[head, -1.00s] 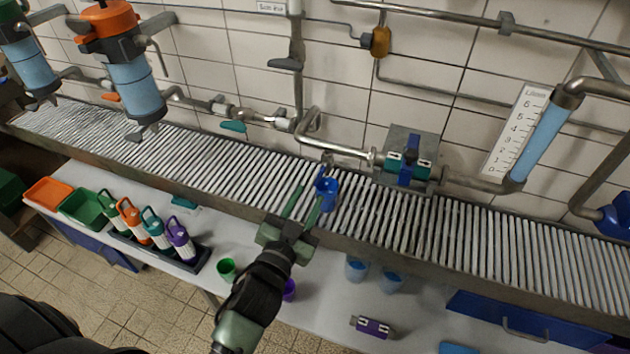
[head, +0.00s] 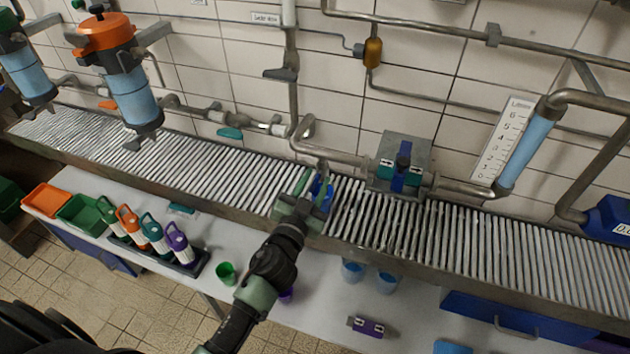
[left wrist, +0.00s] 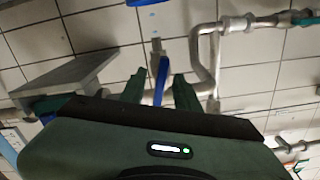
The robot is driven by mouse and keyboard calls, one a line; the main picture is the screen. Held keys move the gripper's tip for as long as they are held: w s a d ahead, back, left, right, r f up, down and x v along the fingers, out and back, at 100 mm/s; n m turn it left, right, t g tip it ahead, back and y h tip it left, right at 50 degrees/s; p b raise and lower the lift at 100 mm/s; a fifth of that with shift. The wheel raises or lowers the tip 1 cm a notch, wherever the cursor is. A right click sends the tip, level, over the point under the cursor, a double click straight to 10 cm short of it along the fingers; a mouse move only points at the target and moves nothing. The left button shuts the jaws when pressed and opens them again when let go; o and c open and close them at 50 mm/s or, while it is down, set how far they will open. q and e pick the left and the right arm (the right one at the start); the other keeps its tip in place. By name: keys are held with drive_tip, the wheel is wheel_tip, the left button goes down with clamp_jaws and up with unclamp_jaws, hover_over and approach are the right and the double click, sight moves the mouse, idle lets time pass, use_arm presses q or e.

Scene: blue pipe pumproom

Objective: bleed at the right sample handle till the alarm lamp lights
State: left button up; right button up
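A blue piece (head: 323,188), which looks like the handle under a pipe outlet, hangs over the slatted grating. In the left wrist view it is a blue strip (left wrist: 160,78) below a short grey stub. My left gripper (head: 317,186) reaches up to it from below. It also shows in the left wrist view (left wrist: 159,90), with its green fingers apart and the blue strip between them, a gap on each side. The fingers partly hide the blue piece in the head view. An amber fitting (head: 373,53) on the wall looks unlit; I cannot tell whether it is the alarm lamp.
A grey box with a blue strap (head: 403,163) sits on the pipe to the right. A blue sight tube (head: 526,150) stands beside a numbered scale (head: 505,135). The slatted grating (head: 450,235) runs along the wall. Bottles (head: 155,230) and cups (head: 388,281) stand on the bench.

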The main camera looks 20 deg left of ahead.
use_arm(q)
clamp_jaws()
idle(0.3)
drive_tip(key=m, duration=0.4)
drive_tip(key=shift+d+f, duration=0.1)
drive_tip(key=m, duration=0.3)
drive_tip(key=shift+m, duration=0.4)
drive_tip(key=m, duration=0.3)
drive_tip(key=shift+f+b, duration=0.1)
drive_tip(key=shift+b, duration=0.2)
drive_tip(key=shift+f+m, duration=0.1)
drive_tip(key=shift+m, duration=1.8)
